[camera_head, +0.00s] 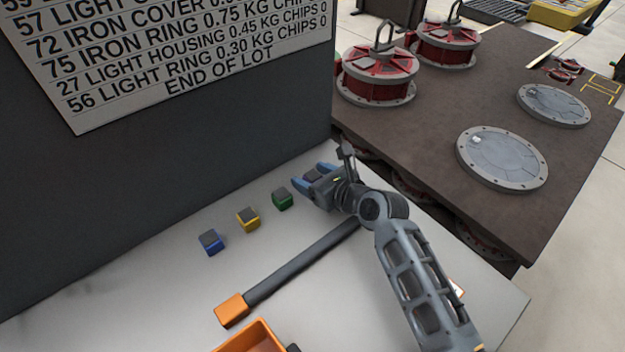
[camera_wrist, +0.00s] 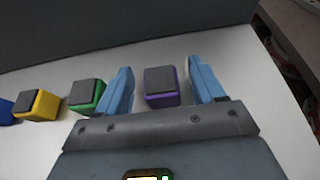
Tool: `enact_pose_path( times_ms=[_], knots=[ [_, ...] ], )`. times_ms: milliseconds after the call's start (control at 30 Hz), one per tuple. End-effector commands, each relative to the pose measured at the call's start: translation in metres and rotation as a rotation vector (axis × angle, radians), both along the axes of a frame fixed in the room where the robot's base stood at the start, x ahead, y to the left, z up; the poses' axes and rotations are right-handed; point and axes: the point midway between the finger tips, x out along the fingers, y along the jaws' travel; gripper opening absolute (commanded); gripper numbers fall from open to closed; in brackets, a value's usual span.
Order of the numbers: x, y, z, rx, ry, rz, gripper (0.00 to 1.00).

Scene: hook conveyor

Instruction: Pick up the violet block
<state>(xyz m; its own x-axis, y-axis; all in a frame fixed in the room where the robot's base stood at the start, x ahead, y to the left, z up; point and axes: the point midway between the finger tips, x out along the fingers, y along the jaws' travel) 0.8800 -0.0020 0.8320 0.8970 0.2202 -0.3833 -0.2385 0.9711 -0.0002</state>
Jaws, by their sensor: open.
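The violet block (camera_wrist: 161,87) has a dark grey top and sits on the white table in the wrist view. It lies between the two blue fingers of my gripper (camera_wrist: 163,88), with a gap on each side. My gripper is open. In the head view my gripper (camera_head: 313,182) is low over the table, at the right end of the row of blocks. The violet block is mostly hidden there by the gripper.
A green block (camera_head: 283,199) stands close to the left of my gripper, then a yellow block (camera_head: 248,219) and a blue block (camera_head: 211,242). A dark panel (camera_head: 150,190) rises behind the row. A dark bar with an orange end (camera_head: 231,309) and an orange bin (camera_head: 252,338) lie nearer.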

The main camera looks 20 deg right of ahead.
Motion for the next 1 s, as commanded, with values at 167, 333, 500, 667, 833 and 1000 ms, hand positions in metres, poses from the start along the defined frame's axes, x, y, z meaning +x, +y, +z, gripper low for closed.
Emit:
enact_pose_path(
  times_ms=[167,333,500,667,833,1000],
  knots=[
    [0.0026,0.0006,-0.001,0.0,0.0,0.0,0.68],
    [0.0024,0.0006,-0.0009,0.0,0.0,0.0,0.6],
    [0.0023,0.0005,-0.001,0.0,0.0,0.0,0.44],
    [0.0022,0.0004,-0.0009,0.0,0.0,0.0,0.29],
    [0.0021,0.0003,-0.0009,0.0,0.0,-0.001,0.13],
    [0.0022,0.0002,-0.0007,0.0,0.0,-0.001,0.11]
  ],
)
